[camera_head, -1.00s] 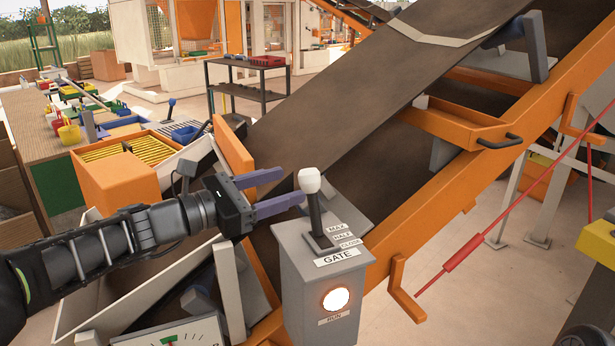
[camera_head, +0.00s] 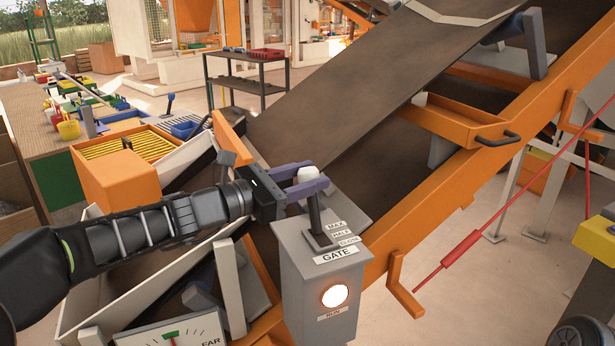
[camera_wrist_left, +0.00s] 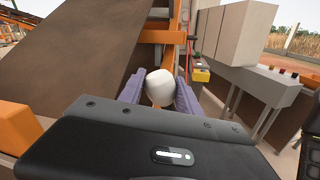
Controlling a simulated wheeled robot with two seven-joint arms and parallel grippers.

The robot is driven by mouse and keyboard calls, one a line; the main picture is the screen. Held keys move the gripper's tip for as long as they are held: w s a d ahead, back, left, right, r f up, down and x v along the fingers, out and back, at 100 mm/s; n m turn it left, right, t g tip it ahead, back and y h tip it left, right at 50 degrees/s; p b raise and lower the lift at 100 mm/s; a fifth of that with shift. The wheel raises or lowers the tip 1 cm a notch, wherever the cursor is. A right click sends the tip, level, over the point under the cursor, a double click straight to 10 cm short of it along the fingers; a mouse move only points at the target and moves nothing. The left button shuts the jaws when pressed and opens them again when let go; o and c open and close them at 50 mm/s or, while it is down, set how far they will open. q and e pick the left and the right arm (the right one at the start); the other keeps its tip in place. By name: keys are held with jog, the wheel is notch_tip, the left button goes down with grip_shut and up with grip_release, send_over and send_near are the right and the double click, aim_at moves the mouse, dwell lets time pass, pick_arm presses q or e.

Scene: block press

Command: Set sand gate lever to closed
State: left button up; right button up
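The gate lever (camera_head: 314,212) is a dark stick with a white knob (camera_head: 309,174) on top of a grey box (camera_head: 305,268) marked GATE. Labels for max, half and closed sit beside its slot. The lever stands nearly upright, leaning slightly left in the head view; I cannot tell which label it matches. My left gripper (camera_head: 318,174) reaches in from the left, its purple fingers on both sides of the knob. In the left wrist view the knob (camera_wrist_left: 160,88) sits between the fingers, which appear closed against it. My right gripper is not in view.
A lit round button (camera_head: 335,296) is on the box front. A dial gauge (camera_head: 180,335) stands at lower left. The orange-framed conveyor (camera_head: 430,200) rises behind the box. An orange bin (camera_head: 120,180) and a workbench (camera_head: 30,125) are at left.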

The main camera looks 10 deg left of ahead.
pick_arm(q)
grip_shut()
dwell(0.5)
jog(key=shift+s+d+m+b, duration=0.2)
jog(key=shift+m+b, duration=0.1)
jog(key=shift+b, duration=0.45)
jog(key=s+d+m+h+b, duration=0.1)
jog(key=s+d+m+b, duration=0.5)
jog(key=b, duration=1.2)
jog(key=shift+s+m, duration=1.2)
jog(key=shift+m, duration=0.3)
jog(key=shift+f, duration=0.15)
jog(key=shift+o, duration=2.3)
grip_release()
jog(key=shift+h, duration=0.3)
jog(key=shift+a, duration=0.1)
